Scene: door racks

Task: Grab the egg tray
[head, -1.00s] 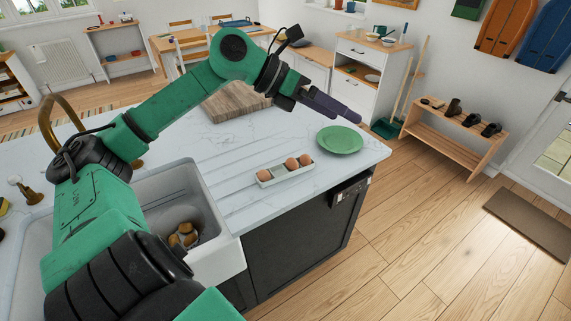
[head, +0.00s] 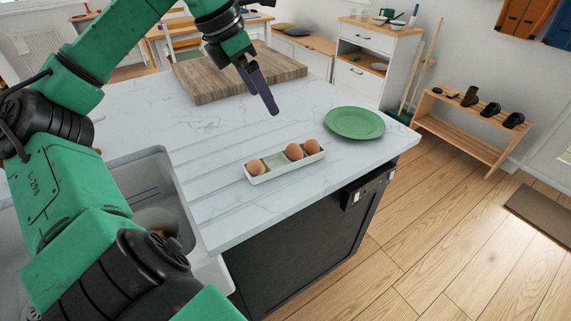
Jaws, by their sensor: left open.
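The egg tray (head: 276,166) is a small, narrow, pale tray on the white counter, near its front edge. It holds three brown eggs, one at its left end and two together towards its right end. My left gripper (head: 272,108) is above the counter, behind the tray and apart from it, with its dark fingers pointing down. It is open and empty; the fingers overlap in this view. My right gripper is not in view.
A green plate (head: 355,122) lies on the counter right of the tray. A wooden cutting board (head: 205,84) lies behind my left gripper. The sink (head: 150,185) is at the left, partly hidden by my arm. Bare counter surrounds the tray.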

